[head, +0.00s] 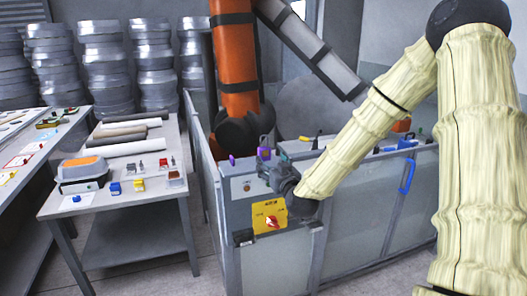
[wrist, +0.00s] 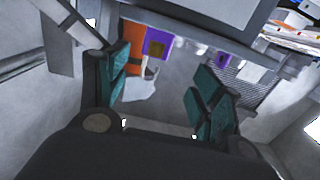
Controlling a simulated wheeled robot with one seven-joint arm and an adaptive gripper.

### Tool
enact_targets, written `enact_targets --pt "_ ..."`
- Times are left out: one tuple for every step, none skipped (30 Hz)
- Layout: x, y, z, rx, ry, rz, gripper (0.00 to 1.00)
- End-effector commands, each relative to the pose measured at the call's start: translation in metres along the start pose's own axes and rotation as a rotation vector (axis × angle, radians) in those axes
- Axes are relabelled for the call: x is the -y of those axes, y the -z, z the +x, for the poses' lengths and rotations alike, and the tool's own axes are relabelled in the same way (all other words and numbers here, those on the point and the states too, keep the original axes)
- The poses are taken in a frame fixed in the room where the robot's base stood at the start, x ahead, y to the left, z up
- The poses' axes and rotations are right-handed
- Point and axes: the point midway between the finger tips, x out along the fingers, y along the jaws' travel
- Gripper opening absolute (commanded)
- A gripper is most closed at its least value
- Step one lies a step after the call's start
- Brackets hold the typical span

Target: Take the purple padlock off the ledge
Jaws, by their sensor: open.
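Two purple things stand on the ledge (head: 240,178) in the head view. The larger purple padlock (head: 264,154) is right by my gripper (head: 273,168), and a smaller purple piece (head: 232,160) is farther left. In the wrist view a purple block with a brownish square (wrist: 157,43) shows ahead, between the finger lines, and a smaller purple piece (wrist: 222,59) shows to the right. I cannot tell for certain which is the padlock. My gripper (wrist: 160,85) has its teal fingers apart with nothing between them. The purple block looks beyond the fingertips, apart from them.
An orange thing (wrist: 130,62) is beside the purple block. An orange robot arm (head: 236,60) rises behind the ledge. A yellow panel with a red switch (head: 270,217) is on the front below my gripper. More small items (head: 390,148) line the ledge to the right.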

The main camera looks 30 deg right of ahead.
Motion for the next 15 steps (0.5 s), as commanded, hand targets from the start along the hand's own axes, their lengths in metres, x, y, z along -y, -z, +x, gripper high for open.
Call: enact_targets --pt "-0.003 0.007 0.002 -0.011 -0.004 0.002 0.66" --pt "-0.004 0.009 0.003 -0.015 -0.006 0.001 0.66" --pt "-0.004 0.011 0.005 -0.019 -0.007 0.001 0.66" --pt "-0.005 0.011 0.008 -0.02 -0.008 0.001 0.66" --pt "-0.005 0.012 0.011 -0.02 -0.008 0.001 0.66" --pt "-0.005 0.012 0.016 -0.02 -0.008 0.001 0.66" --pt "-0.005 0.012 0.02 -0.02 -0.008 0.0 0.66" --pt "-0.005 0.012 0.024 -0.02 -0.008 0.001 0.66" --pt "-0.005 0.012 0.029 -0.02 -0.008 0.001 0.66" --pt "-0.005 0.012 0.034 -0.02 -0.009 0.001 0.66" --pt "-0.005 0.012 0.037 -0.019 -0.008 0.0 0.66" --pt "-0.005 0.011 0.042 -0.019 -0.008 0.001 0.66" --pt "-0.005 0.012 0.045 -0.019 -0.008 0.001 0.66" --pt "-0.005 0.012 0.048 -0.019 -0.007 0.001 0.66" --pt "-0.005 0.011 0.051 -0.019 -0.007 0.001 0.66"
